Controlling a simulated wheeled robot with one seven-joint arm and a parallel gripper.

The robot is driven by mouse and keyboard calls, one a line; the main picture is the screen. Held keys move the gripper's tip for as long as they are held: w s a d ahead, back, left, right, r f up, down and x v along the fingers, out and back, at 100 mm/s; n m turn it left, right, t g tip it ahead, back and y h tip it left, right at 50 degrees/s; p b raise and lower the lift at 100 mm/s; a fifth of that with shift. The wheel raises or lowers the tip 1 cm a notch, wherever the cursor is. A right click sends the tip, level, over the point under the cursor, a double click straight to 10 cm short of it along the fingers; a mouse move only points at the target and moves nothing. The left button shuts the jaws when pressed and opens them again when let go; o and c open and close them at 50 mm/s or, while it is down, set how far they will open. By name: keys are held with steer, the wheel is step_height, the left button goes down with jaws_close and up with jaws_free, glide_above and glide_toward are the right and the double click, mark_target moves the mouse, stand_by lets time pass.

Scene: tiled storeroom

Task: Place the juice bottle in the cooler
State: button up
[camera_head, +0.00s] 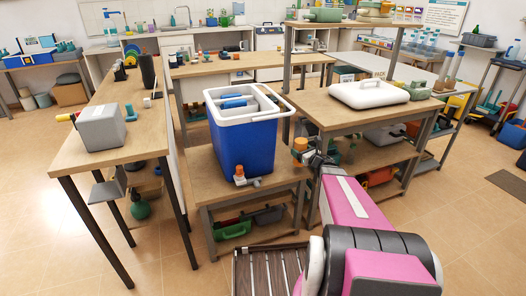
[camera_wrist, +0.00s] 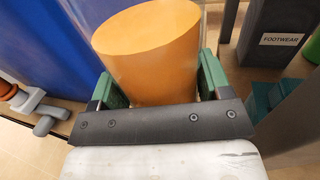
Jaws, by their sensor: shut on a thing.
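The juice bottle (camera_head: 299,146) is orange and small in the head view, just right of the cooler. In the wrist view the orange bottle (camera_wrist: 152,50) fills the space between the green finger pads. My gripper (camera_head: 308,156) is shut on it; it also shows in the wrist view (camera_wrist: 160,85). The cooler (camera_head: 243,147) is a blue box with a white rim, open at the top, on a low wooden table. Blue and white items show inside it. The bottle is outside the cooler, below rim height. The blue cooler wall (camera_wrist: 35,40) is at left in the wrist view.
A white lid (camera_head: 368,93) lies on the higher table at right, beside a green case (camera_head: 416,91). A small orange-capped item (camera_head: 240,176) stands at the cooler's front foot. A long table (camera_head: 75,165) with a grey box (camera_head: 101,127) is at left.

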steer(key=f+x, duration=0.1)
steer(key=x, duration=0.4)
steer(key=f+x, duration=0.1)
steer(key=x, duration=0.9)
steer(key=shift+w+a+f, duration=0.15)
steer(key=shift+w+f, duration=0.2)
steer(key=shift+f, duration=0.4)
steer(key=shift+f, duration=0.2)
steer(key=o, duration=1.3)
steer(key=shift+c, duration=0.2)
steer(key=shift+r, duration=0.15)
